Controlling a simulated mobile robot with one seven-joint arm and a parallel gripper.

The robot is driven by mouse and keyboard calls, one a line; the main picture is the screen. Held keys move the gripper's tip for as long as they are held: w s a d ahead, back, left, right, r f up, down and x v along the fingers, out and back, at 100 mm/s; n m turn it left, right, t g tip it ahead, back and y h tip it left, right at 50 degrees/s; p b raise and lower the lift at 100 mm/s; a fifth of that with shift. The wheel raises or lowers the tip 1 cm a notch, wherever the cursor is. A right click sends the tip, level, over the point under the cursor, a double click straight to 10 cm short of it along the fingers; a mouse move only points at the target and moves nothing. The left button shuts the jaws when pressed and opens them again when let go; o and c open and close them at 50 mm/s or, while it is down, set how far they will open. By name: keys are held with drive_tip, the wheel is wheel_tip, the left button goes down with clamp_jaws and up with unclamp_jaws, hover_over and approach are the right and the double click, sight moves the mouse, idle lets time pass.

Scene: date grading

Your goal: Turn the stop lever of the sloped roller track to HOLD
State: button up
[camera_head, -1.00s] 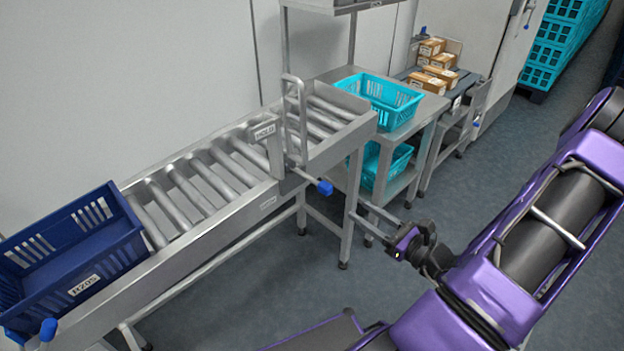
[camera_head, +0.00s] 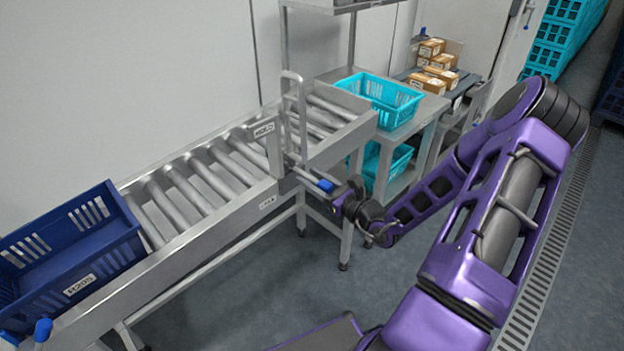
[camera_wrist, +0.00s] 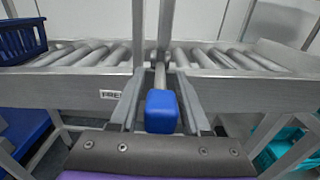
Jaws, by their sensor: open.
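The stop lever's blue knob (camera_head: 325,185) sticks out from the side of the sloped roller track (camera_head: 215,220), at the upright stop frame. The knob also shows in the wrist view (camera_wrist: 162,112), at the end of a short metal rod. My gripper (camera_wrist: 160,100) is open, with one finger on each side of the knob and rod. I cannot tell whether either finger touches. A HOLD plate (camera_head: 264,130) is on the far side of the stop. A plate beginning "FREE" (camera_wrist: 113,94) is on the near rail, left of the lever.
A dark blue crate (camera_head: 82,285) sits on the rollers at the lower left. Boxes (camera_head: 436,75) lie farther back. The floor in front of the track is clear.

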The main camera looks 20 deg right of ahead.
drive_tip(key=shift+w, duration=0.15)
clamp_jaws()
idle(1.4)
